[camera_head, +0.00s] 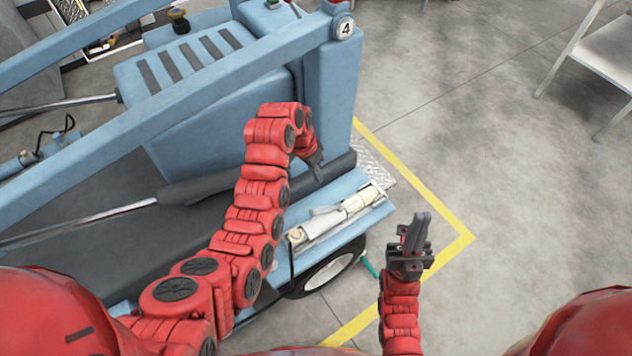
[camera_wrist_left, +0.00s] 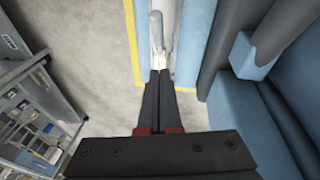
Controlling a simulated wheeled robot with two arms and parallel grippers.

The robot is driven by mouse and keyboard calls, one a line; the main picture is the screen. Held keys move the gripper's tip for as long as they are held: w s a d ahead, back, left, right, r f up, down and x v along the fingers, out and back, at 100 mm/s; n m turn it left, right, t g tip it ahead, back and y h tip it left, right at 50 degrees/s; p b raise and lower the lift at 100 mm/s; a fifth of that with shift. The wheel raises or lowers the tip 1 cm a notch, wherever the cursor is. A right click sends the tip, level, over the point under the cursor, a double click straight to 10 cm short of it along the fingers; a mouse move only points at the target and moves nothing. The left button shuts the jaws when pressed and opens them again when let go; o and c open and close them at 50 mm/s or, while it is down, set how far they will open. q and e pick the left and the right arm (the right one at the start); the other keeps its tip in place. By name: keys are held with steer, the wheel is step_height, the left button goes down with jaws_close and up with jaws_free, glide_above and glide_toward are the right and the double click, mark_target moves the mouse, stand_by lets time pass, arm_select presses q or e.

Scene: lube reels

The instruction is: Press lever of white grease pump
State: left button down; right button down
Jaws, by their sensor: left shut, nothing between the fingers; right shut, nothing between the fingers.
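The white grease pump (camera_head: 350,207) lies along the blue side ledge of the lift machine. Its light grey lever (camera_head: 323,211) lies along the pump body. My left gripper (camera_head: 318,178) is shut and empty, pointing down above the ledge, on the machine side of the pump. In the left wrist view, the shut fingertips (camera_wrist_left: 160,72) overlap the near end of the pump (camera_wrist_left: 171,62), with the lever (camera_wrist_left: 156,28) beyond them. I cannot tell whether they touch. My right gripper (camera_head: 419,218) is shut and empty, pointing up over the floor, right of the pump.
The blue lift machine (camera_head: 185,75) fills the left side, with a wheel (camera_head: 330,272) below the ledge. Yellow floor tape (camera_head: 420,190) runs beside it. A grey metal table (camera_head: 605,50) stands at the upper right. The floor between is clear.

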arm_select(q)
steer(key=p, duration=0.3)
glide_toward(326, 209)
steer(key=w+d+f, duration=0.1)
steer(key=w+f, duration=0.1)
steer(key=shift+s+a+f+p, duration=0.35)
steer(key=shift+s+f+p, duration=0.25)
steer(key=shift+f, duration=0.2)
steer(key=shift+s+a+f, duration=0.2)
steer(key=shift+s+f, duration=0.15)
steer(key=shift+f, duration=0.2)
steer(key=shift+a+f, duration=0.1)
steer(key=shift+f, duration=0.05)
